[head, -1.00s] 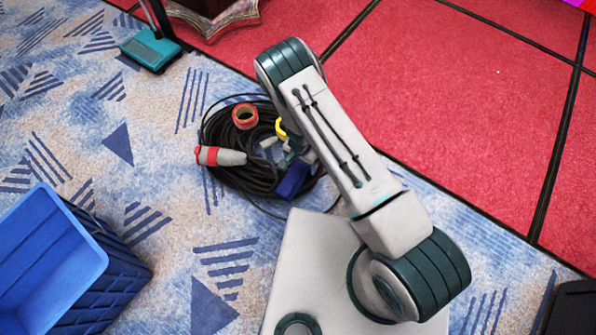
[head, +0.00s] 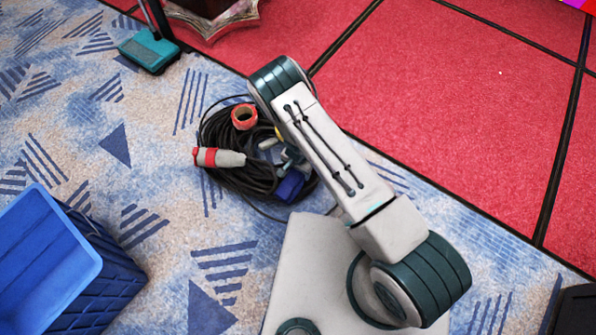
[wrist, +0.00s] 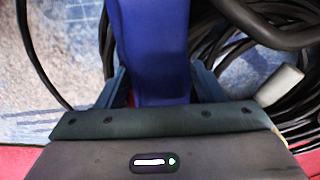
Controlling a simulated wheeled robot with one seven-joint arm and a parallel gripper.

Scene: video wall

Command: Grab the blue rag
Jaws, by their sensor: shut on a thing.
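The blue rag (head: 291,185) shows as a dark blue patch at the lower right of the black cable coil, partly hidden by my arm. In the wrist view the rag (wrist: 152,45) runs as a smooth dark blue strip between the two fingers. My gripper (wrist: 158,88) is shut on it, with one finger on each side. In the head view my gripper (head: 287,160) is low over the coil and mostly hidden behind my forearm.
The black cable coil (head: 222,180) lies on the patterned carpet. A blue crate (head: 92,290) stands at lower left. A teal broom head (head: 148,52) is at upper left.

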